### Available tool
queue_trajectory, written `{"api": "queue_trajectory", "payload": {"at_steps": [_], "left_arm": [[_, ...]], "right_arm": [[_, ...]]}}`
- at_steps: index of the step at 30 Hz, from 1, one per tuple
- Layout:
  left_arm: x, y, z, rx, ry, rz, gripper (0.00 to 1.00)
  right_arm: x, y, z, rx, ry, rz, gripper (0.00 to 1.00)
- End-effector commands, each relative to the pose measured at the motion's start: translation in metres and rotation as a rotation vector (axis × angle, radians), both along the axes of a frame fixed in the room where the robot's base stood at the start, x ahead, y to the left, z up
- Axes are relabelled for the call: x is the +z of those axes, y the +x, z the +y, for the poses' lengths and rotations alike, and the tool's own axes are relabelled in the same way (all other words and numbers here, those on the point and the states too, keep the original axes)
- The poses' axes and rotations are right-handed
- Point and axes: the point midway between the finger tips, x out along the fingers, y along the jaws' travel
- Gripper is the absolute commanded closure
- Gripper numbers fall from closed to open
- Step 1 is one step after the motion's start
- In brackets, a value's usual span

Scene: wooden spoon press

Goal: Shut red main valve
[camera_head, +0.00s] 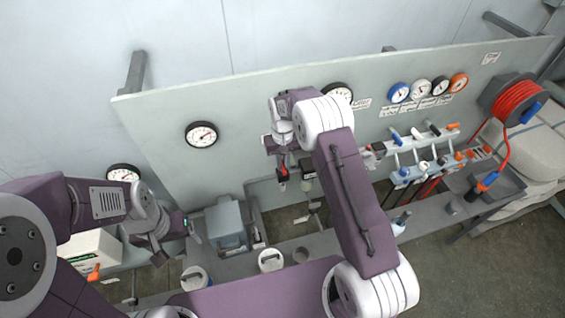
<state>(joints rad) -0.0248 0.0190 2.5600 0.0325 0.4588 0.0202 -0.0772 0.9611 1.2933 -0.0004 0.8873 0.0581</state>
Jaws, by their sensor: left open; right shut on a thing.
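A small red part (283,174), apparently the red valve's handle, shows at the middle of the panel's lower edge, just below my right gripper (281,158). My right gripper points down and is shut on this red part. The fingers hide some of it, so I cannot tell its angle. My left gripper (178,239) is open and empty at the lower left, beside a grey box, well apart from the red part.
The grey box (226,224) stands on the bench. White-lidded jars (271,260) are near the front. Gauges (201,134) are on the upright panel (240,110). Right of my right arm are a manifold with blue and orange handles (402,172) and a red hose reel (515,98).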

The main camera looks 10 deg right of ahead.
Motion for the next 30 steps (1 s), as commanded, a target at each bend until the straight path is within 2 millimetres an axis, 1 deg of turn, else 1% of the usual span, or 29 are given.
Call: {"api": "queue_trajectory", "payload": {"at_steps": [1, 2, 3, 11, 14, 17, 19, 21, 24, 27, 30], "left_arm": [[0.000, 0.000, 0.000, 0.000, 0.000, 0.000, 0.16], [0.000, 0.000, 0.000, 0.000, 0.000, 0.000, 0.16], [0.000, 0.000, 0.000, 0.000, 0.000, 0.000, 0.16], [0.000, 0.000, 0.000, 0.000, 0.000, 0.000, 0.16], [-0.005, 0.000, 0.000, 0.000, 0.000, 0.000, 0.16], [-0.014, 0.000, 0.000, 0.000, 0.000, 0.000, 0.16], [-0.020, 0.000, 0.000, 0.000, 0.000, 0.000, 0.16], [-0.023, 0.000, 0.000, 0.000, 0.000, 0.000, 0.16], [-0.026, 0.000, 0.000, 0.000, 0.000, 0.000, 0.16], [-0.027, 0.000, 0.000, 0.000, 0.000, 0.000, 0.16], [-0.027, 0.000, 0.000, 0.000, 0.000, 0.000, 0.16]], "right_arm": [[0.000, 0.000, 0.000, -0.003, 0.001, 0.002, 0.80], [0.000, 0.000, 0.000, -0.003, 0.001, 0.002, 0.72], [0.000, 0.000, 0.000, -0.002, 0.001, 0.001, 0.66], [0.000, 0.000, 0.000, -0.001, 0.000, 0.000, 0.66], [0.006, 0.001, 0.000, -0.001, 0.001, -0.003, 0.66], [0.024, 0.001, 0.000, -0.001, 0.001, -0.006, 0.66], [0.041, 0.001, 0.000, -0.001, 0.001, -0.007, 0.66], [0.057, 0.001, 0.000, -0.001, 0.001, -0.006, 0.66], [0.075, 0.001, 0.000, -0.001, 0.001, -0.003, 0.66], [0.086, 0.000, 0.000, -0.001, 0.000, -0.001, 0.66], [0.091, 0.000, 0.000, -0.001, 0.000, 0.000, 0.66]]}}
